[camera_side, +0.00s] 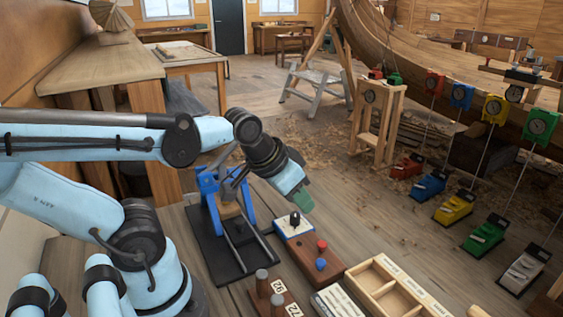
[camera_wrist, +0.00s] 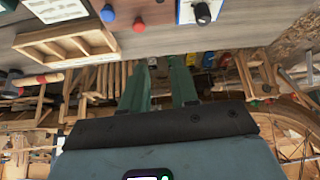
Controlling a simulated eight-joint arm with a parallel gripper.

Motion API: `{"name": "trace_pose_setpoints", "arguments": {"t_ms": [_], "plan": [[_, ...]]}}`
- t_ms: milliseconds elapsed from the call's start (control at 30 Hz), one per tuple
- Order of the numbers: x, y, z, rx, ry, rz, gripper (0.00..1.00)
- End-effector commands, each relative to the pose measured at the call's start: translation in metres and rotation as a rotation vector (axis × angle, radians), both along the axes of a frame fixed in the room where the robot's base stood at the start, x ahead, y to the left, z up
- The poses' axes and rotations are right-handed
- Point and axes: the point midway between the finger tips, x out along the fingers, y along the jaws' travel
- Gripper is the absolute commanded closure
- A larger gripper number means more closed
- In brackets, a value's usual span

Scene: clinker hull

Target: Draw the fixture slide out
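The fixture (camera_side: 236,245) stands on the bench in the side view. It has a black base plate, metal rails, a blue upright frame (camera_side: 208,187) and a wooden block (camera_side: 229,210) inside the frame. I cannot tell which part is the slide. My gripper (camera_side: 302,201) has green fingers and is to the right of the blue frame, above the control box, apart from the fixture. In the wrist view my gripper (camera_wrist: 158,68) shows two green fingers spread apart with nothing between them. The fixture cannot be made out in the wrist view.
A control box (camera_side: 308,251) with a black knob, a red and a blue button stands right of the fixture.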

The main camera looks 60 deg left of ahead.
Motion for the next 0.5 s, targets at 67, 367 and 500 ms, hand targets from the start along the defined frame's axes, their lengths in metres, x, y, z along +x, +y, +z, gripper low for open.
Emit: {"name": "trace_pose_setpoints", "arguments": {"t_ms": [67, 367, 500], "plan": [[-0.007, 0.024, 0.003, -0.022, 0.080, 0.112, 0.59], [-0.065, 0.096, 0.020, -0.173, 0.428, 0.569, 0.48], [-0.081, 0.107, 0.027, -0.218, 0.506, 0.669, 0.48]]}}
